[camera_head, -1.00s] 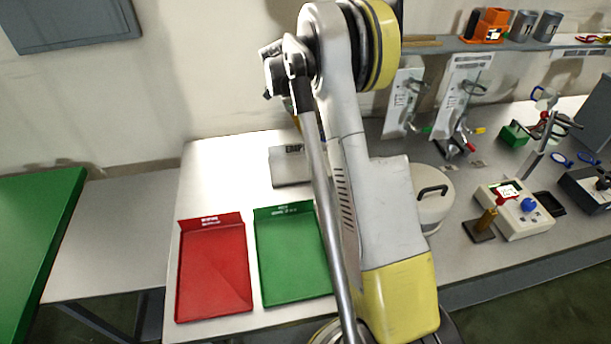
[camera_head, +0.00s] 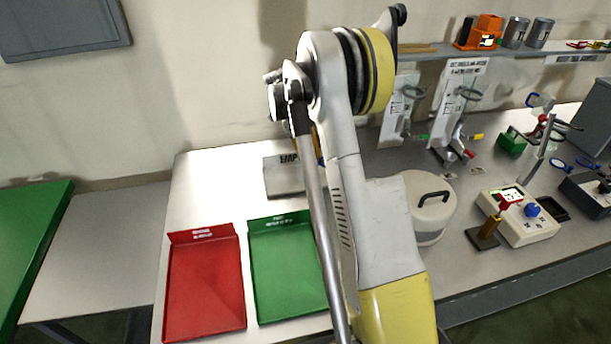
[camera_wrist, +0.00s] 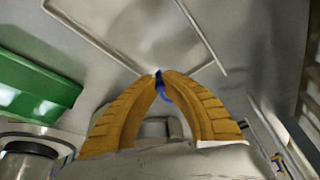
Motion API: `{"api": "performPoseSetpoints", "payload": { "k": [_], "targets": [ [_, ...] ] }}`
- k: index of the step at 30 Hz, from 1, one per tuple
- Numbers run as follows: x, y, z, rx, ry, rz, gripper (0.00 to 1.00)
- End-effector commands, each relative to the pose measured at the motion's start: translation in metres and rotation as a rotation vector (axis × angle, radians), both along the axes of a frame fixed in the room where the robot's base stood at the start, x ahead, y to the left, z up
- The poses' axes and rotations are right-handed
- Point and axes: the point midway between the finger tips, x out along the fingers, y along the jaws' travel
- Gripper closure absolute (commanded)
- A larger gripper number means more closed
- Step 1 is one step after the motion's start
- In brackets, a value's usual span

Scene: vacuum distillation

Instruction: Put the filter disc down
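In the wrist view my gripper (camera_wrist: 159,76) has its two yellow-brown fingers meeting at the tips. A small blue curved piece (camera_wrist: 165,95) shows between and just below the tips; I take it for the edge of the filter disc, most of which is hidden by the fingers. A grey surface with thin raised edges lies beyond the fingertips. In the head view my arm hides nearly all of the gripper and the disc. A grey tray (camera_head: 283,180) with partly hidden lettering, starting "EMP", lies on the table behind my arm.
A red tray (camera_head: 204,290) and a green tray (camera_head: 287,275) lie at the table's front left. A round lidded pot (camera_head: 428,205) stands right of my arm. Further right are a cream instrument (camera_head: 520,220), blue rings (camera_head: 561,163) and stands. A shelf (camera_head: 430,48) runs behind.

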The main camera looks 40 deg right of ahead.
Motion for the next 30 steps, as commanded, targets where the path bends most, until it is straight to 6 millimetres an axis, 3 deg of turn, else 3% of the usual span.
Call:
{"api": "performPoseSetpoints", "payload": {
  "k": [5,8,15,27,28,29,30],
  "targets": [
    [0.018,0.011,-0.014,0.0,0.001,0.001,1.0],
    [0.02,0.013,-0.018,0.0,0.0,0.0,1.0],
    [0.02,0.012,-0.053,0.0,0.0,0.0,1.0],
    [0.02,0.012,-0.058,0.0,0.0,0.0,1.0],
    [0.02,0.012,-0.057,0.0,0.0,0.0,0.84],
    [0.02,0.012,-0.057,0.0,0.0,0.0,0.75],
    [0.02,0.012,-0.057,0.0,0.0,0.0,0.73]
  ]
}}
